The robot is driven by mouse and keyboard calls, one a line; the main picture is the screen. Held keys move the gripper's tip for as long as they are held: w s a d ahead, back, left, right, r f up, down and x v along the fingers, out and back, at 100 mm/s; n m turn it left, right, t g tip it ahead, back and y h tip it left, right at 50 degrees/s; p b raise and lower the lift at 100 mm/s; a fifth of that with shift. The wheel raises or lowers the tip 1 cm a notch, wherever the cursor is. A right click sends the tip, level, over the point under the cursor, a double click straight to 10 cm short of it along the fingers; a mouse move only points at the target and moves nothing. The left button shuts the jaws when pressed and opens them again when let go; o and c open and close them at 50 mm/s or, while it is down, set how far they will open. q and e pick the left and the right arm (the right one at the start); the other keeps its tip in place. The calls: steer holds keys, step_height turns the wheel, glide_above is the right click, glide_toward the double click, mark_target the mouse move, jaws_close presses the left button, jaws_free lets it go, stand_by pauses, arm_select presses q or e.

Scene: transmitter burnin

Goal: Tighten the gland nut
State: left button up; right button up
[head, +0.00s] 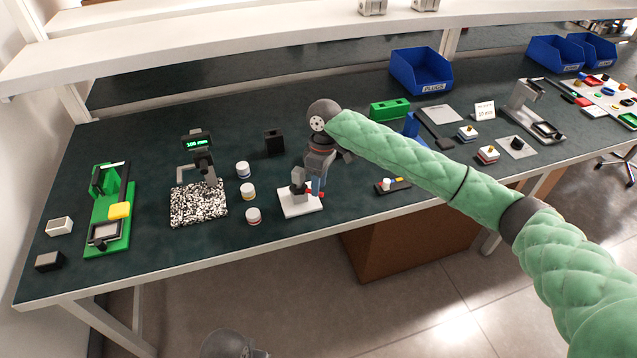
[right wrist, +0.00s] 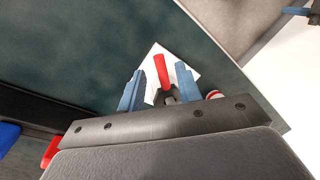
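A white base plate (head: 301,206) lies near the front edge of the bench with a grey upright block (head: 298,180) on it. A red bar (right wrist: 162,70) stands over the plate, with a dark part at its lower end in the right wrist view. My right gripper (head: 313,180) is low over this fixture, pointing down. In the right wrist view its two blue fingers are apart, one on each side of the red bar, with visible gaps. I cannot make out the gland nut; the gripper may hide it.
Several white jars (head: 246,191) stand left of the fixture, beside a speckled plate (head: 199,204) with a display stand. A black tray (head: 394,187) with small parts is to the right. A green fixture (head: 108,215) is far left. Blue bins (head: 420,70) stand at the back.

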steer(key=shift+s+f, duration=0.2)
steer(key=shift+f, duration=0.2)
arm_select(q)
steer(key=shift+f, duration=0.55)
arm_select(e)
steer(key=shift+f, duration=0.15)
steer(key=shift+w, duration=0.1)
jaws_close()
arm_select(q)
steer(key=shift+w, duration=0.1)
